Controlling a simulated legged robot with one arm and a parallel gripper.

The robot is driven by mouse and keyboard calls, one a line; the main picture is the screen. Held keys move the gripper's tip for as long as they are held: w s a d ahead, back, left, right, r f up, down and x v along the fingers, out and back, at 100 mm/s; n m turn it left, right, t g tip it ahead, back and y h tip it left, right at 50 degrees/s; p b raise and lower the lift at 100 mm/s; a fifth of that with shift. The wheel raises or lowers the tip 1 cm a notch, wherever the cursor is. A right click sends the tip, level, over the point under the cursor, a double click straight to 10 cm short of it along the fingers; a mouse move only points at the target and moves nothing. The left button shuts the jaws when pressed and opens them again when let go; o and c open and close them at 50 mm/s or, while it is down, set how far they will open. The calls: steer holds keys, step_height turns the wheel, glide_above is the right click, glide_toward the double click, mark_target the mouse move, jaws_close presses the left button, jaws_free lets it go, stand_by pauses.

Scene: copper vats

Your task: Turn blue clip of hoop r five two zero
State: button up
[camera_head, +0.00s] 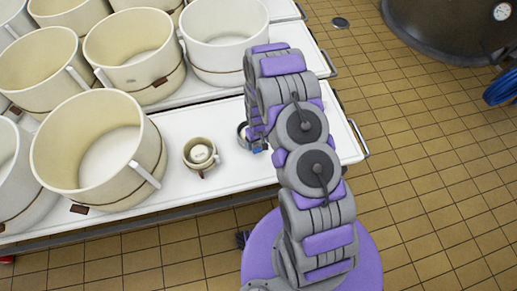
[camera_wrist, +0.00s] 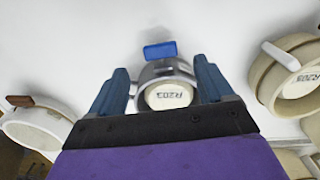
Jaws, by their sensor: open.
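A small grey metal hoop (camera_wrist: 150,72) sits around a cream mould on the white table, near the middle of the wrist view. The mould's label (camera_wrist: 168,95) looks like R203, but the print is small. A blue clip (camera_wrist: 160,50) stands out from the hoop's far side. My gripper (camera_wrist: 160,68) is open, with one blue finger on each side of the hoop; I cannot tell whether they touch it. In the head view my arm hides most of the hoop (camera_head: 242,131), and the clip cannot be told from my fingers there.
A small cream mould (camera_head: 200,153) stands left of the hoop; big cream moulds (camera_head: 97,150) fill the table's left. The white table (camera_head: 335,140) has a raised metal edge. A copper vat (camera_head: 445,28) is at the upper right.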

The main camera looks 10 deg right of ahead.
mark_target(259, 150)
step_height(259, 150, down, 6)
steer(key=shift+f+b, duration=0.15)
steer(key=shift+b, duration=0.45)
steer(key=shift+c, duration=0.4)
steer(key=c, duration=1)
